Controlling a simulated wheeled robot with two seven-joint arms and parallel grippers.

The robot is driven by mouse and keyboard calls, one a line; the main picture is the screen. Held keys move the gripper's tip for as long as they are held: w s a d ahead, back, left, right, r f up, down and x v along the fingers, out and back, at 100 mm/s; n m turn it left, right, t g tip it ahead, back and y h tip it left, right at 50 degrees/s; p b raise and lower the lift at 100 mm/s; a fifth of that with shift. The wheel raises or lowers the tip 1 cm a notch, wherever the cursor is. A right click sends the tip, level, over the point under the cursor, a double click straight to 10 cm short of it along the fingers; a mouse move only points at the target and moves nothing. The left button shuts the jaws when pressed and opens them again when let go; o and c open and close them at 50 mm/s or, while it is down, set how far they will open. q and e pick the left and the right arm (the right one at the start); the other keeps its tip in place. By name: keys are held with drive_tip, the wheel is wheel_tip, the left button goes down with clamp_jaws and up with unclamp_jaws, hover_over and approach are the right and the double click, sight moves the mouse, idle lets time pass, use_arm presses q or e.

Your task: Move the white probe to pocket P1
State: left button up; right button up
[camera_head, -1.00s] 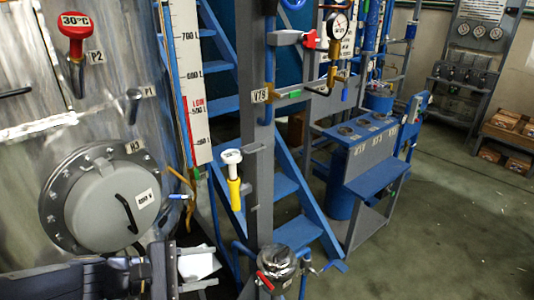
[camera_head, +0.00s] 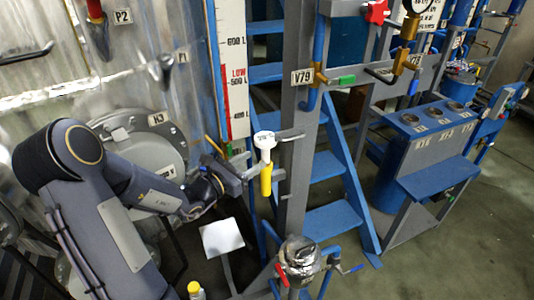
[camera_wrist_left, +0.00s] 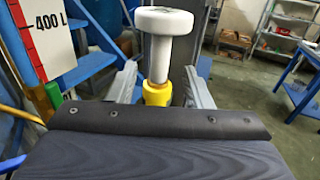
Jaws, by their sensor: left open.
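The white probe (camera_head: 264,145) stands upright in a yellow holder (camera_head: 266,180) beside the grey post. In the left wrist view the probe's round white head and stem (camera_wrist_left: 161,45) rise above the yellow collar (camera_wrist_left: 156,93). My left gripper (camera_head: 262,173) is at the holder, its jaws open. The wrist view shows one finger on each side of the probe, with gaps and no grip visible. Pocket P1 (camera_head: 164,66) is a short grey stub on the metal vessel, its label blurred. Pocket P2 (camera_head: 99,38) holds a red-topped probe. My right gripper is out of view.
The grey post (camera_head: 297,150) with valve V79 stands right behind the probe. The level scale (camera_head: 233,75) is to its left, and blue stairs (camera_head: 335,170) are behind. A round metal-topped vessel (camera_head: 300,257) stands below. The vessel hatch (camera_head: 150,150) lies behind my left arm.

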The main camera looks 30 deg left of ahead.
sight(263, 154)
use_arm(q)
drive_tip(key=shift+b+x, duration=0.4)
drive_tip(key=shift+x, duration=1.75)
clamp_jaws()
drive_tip(key=shift+r, duration=0.25)
drive_tip(key=shift+r+p, duration=1.8)
drive_tip(key=shift+r, duration=0.55)
drive_tip(key=shift+r+p, duration=1.75)
drive_tip(key=shift+r, duration=0.75)
